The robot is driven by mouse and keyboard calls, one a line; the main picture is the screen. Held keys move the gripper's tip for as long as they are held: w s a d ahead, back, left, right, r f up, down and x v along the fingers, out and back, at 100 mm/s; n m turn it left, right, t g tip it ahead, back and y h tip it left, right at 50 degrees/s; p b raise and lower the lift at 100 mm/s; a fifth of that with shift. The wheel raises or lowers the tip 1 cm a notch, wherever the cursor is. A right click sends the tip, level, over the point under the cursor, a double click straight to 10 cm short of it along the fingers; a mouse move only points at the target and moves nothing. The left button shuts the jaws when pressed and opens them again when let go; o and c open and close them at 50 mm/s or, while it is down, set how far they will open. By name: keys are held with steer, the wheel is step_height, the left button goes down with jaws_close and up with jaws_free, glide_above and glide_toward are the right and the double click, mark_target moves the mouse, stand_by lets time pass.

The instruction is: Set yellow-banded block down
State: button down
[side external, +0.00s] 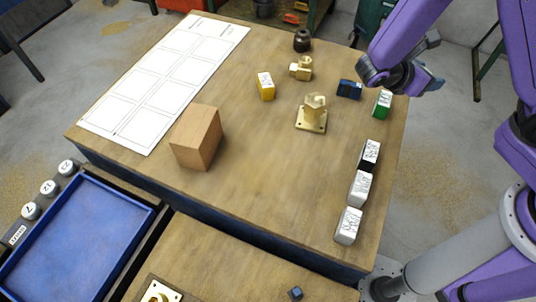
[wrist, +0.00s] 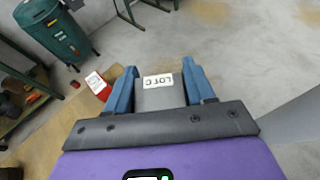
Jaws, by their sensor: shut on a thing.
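My gripper (wrist: 158,84) is shut on a grey block (wrist: 160,98) with a white label reading "LOT C". The block sits between the blue fingers in the wrist view; no yellow band shows on its visible face. In the side view my gripper (side external: 425,78) is at the right edge of the table, above the floor side, and the held block cannot be made out there. A yellow block (side external: 266,91) with a white label stands on the table, apart from my gripper. A white sheet (side external: 192,47) printed with empty boxes lies at the table's left.
A green block (side external: 382,106) and a blue block (side external: 346,90) stand near my gripper. Several white-labelled blocks (side external: 358,190) line the right edge. Brass fittings (side external: 312,118) and a wooden cube (side external: 197,140) stand mid-table. A red labelled block (wrist: 102,90) shows in the wrist view.

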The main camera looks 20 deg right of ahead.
steer(key=s+a+f+m+g+y, duration=0.15)
steer(key=s+a+m+g, duration=0.25)
steer(key=s+m+g, duration=0.6)
steer(key=s+a+r+m+g+y, duration=0.1)
steer(key=s+a+m+g+y, duration=0.1)
steer(key=s+a+m+y, duration=0.45)
steer(key=s+a+r+m+g+y, duration=0.1)
steer(key=s+a+m+g+y, duration=0.3)
steer(key=a+y, duration=0.5)
steer(key=m+t+y, duration=0.5)
steer(key=m+y, duration=0.1)
steer(key=m, duration=0.2)
glide_above(264, 200)
steer(key=shift+n, duration=0.25)
steer(key=f, duration=0.3)
steer(key=d+f, duration=0.1)
steer(key=f, duration=0.1)
steer(key=shift+s+f, duration=0.3)
steer(key=shift+s, duration=0.05)
steer(key=shift+w+a+f, duration=0.3)
steer(key=shift+a+f, duration=0.15)
steer(key=shift+f, duration=0.1)
steer(key=shift+a+f, duration=0.1)
steer(key=shift+f, duration=1.55)
steer(key=shift+f, duration=0.15)
